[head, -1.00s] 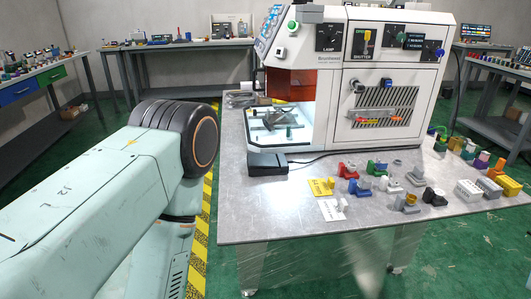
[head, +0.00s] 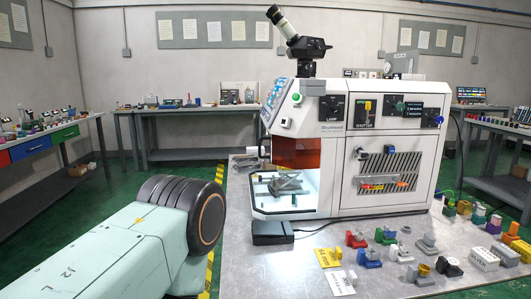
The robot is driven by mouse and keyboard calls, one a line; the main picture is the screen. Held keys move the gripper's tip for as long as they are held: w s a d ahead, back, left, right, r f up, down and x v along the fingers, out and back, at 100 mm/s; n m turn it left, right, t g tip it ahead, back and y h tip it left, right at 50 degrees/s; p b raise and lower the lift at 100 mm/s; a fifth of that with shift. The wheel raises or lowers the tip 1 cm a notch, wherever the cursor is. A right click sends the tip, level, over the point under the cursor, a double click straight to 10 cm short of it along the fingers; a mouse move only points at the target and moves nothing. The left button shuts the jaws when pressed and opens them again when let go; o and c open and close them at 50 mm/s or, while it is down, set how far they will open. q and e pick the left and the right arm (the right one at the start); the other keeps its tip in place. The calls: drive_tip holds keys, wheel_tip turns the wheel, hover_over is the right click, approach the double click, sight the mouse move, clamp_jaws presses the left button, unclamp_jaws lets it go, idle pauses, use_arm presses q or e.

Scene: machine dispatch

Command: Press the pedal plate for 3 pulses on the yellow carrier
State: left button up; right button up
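The black pedal plate (head: 272,232) lies flat on the metal table (head: 235,270), in front of the machine's lower left corner, with a dark cable running from it to the right. A yellow piece (head: 328,257), which looks like the yellow carrier, lies on the table to the right of the pedal and nearer to me. Small print on it is too small to read. My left arm reaches in from the lower left, to the left of the table; its gripper is out of view. My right gripper is not in view either.
The white machine (head: 385,150) has a lit chamber with a grey fixture (head: 285,185) inside. A white card (head: 340,283), red clamp (head: 356,239), blue clamp (head: 369,259) and several other small parts crowd the table's right side. The table's front left is clear.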

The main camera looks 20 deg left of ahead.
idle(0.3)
use_arm(q)
clamp_jaws()
idle(1.5)
